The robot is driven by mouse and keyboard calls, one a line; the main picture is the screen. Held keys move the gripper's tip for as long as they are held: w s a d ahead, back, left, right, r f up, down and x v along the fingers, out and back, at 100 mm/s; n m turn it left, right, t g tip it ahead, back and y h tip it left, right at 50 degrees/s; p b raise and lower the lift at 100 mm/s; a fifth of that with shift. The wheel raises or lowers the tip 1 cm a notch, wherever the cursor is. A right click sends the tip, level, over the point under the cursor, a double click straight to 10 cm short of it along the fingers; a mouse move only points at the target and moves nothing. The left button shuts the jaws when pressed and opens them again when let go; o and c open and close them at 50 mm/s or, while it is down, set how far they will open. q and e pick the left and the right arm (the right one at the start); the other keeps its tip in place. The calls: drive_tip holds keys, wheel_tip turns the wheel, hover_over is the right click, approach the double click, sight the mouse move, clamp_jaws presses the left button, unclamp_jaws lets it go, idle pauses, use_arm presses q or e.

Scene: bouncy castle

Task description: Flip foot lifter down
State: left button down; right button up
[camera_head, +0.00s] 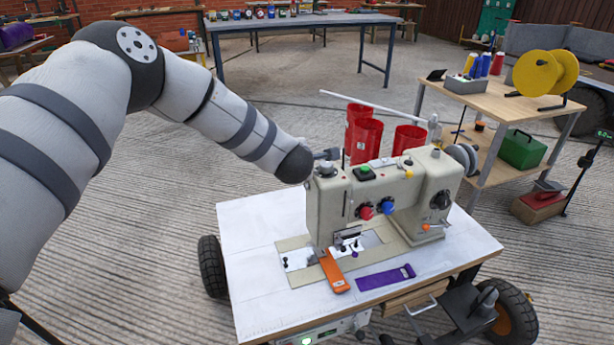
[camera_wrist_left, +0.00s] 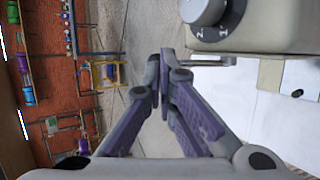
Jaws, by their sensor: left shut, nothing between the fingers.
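The cream sewing machine (camera_head: 330,205) stands on a white-topped wheeled table (camera_head: 250,235). The machine head also shows at the top right of the left wrist view (camera_wrist_left: 285,25), with a grey numbered dial (camera_wrist_left: 205,10). A thin grey lever (camera_wrist_left: 222,60) sticks out below the head there; it looks like the foot lifter, but I cannot be sure. My right gripper is not in view.
An orange tool (camera_head: 333,271) and a purple strip (camera_head: 385,277) lie at the machine's front. Red containers (camera_head: 365,138) stand behind it. A wooden side table (camera_head: 500,100) holds a yellow spool (camera_head: 545,72) at the right. Open floor lies left of the sewing table.

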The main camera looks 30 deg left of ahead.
use_arm(q)
drive_tip(key=shift+w+a+f, duration=0.45)
drive_tip(key=shift+w+a, duration=0.25)
drive_tip(key=shift+a, duration=0.1)
drive_tip(key=shift+w+a+f, duration=0.4)
drive_tip(key=shift+w+a, duration=0.25)
drive_tip(key=shift+a, duration=0.1)
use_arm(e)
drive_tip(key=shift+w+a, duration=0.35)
use_arm(q)
drive_tip(key=s+d+r+p, duration=0.2)
drive_tip(key=s+r+p, duration=0.2)
drive_tip(key=s+r, duration=0.3)
wheel_tip(320, 180, up, 5)
drive_tip(key=shift+s+f, duration=0.2)
drive_tip(key=shift+s, duration=0.05)
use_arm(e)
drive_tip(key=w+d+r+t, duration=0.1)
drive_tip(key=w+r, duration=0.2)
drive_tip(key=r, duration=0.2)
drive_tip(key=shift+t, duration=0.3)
